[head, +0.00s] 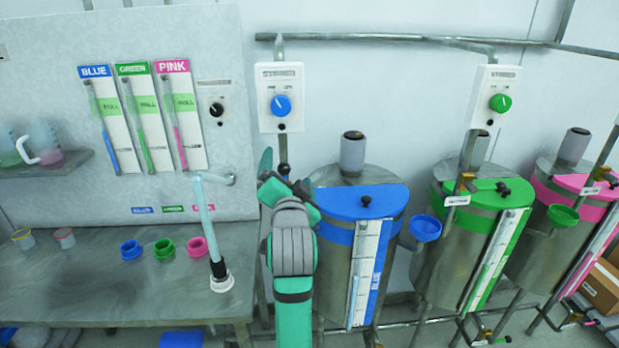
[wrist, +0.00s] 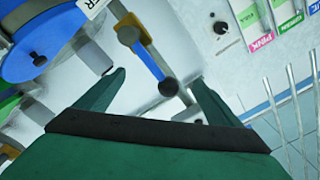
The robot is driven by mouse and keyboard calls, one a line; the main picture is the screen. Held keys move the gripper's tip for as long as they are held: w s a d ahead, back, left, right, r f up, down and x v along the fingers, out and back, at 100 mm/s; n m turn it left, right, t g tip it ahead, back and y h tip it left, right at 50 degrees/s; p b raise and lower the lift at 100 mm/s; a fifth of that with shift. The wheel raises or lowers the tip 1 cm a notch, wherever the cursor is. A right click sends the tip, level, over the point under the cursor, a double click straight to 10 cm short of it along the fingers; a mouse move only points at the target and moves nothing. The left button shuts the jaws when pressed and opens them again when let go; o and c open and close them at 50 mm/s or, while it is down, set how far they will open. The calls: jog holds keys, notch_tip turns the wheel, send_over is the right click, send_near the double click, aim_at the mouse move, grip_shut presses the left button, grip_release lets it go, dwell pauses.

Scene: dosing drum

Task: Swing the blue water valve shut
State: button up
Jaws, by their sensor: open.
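The blue drum (head: 338,262), with its blue lid, stands right of my arm in the head view. My gripper (head: 284,178) is beside its upper left side, below the control box with the blue knob. In the wrist view my gripper (wrist: 160,92) is open, its two fingers spread. A black ball (wrist: 168,87) shows between the fingertips, at the end of what looks like the blue water valve's lever (wrist: 148,62). A blue and brass-coloured bar leads up from it. I cannot tell whether the fingers touch the ball. In the head view my arm hides most of the valve.
The control box (head: 280,85) hangs on the wall above my gripper. The panel bench (head: 110,290) is at left, with a clear upright tube (head: 207,225) near its right end. Green (head: 450,255) and pink drums (head: 560,230) stand further right. A wall pipe (head: 380,39) runs above.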

jog(key=shift+d+f, duration=0.2)
jog(key=shift+d, duration=0.95)
